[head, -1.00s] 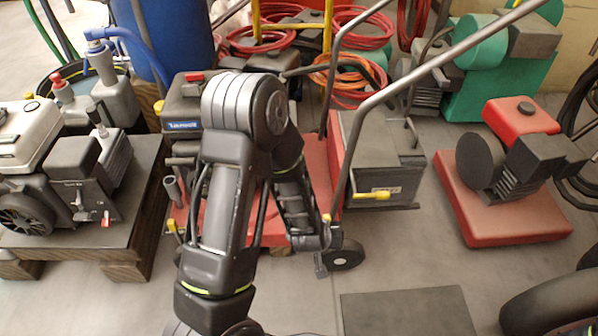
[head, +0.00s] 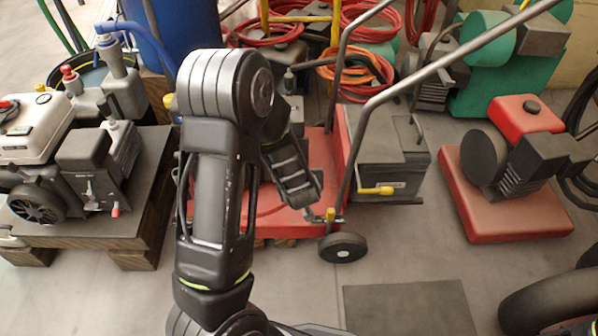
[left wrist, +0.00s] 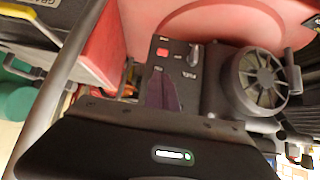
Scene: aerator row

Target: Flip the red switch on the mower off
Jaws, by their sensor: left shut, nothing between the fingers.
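The mower has a red deck (head: 270,222), a grey tubular handle (head: 412,78) and a black wheel (head: 343,247); it stands mid-picture in the head view, largely covered by my left arm. In the left wrist view its red switch (left wrist: 162,52) sits on a small black panel (left wrist: 178,67), beside a silver-tipped knob (left wrist: 193,54). A round finned cover (left wrist: 260,76) is right of the panel. My left gripper (left wrist: 165,88) is shut and empty, its dark fingers just below the switch in the picture; contact cannot be told. In the head view my arm hides this gripper. My right gripper is not in view.
The handle tube (left wrist: 62,70) runs close along the left of the wrist view. A grey box (head: 385,150) with a yellow handle stands right of the mower. Engines on a dark pallet (head: 75,228) stand left, and a red machine (head: 510,205) right. Open floor lies in front.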

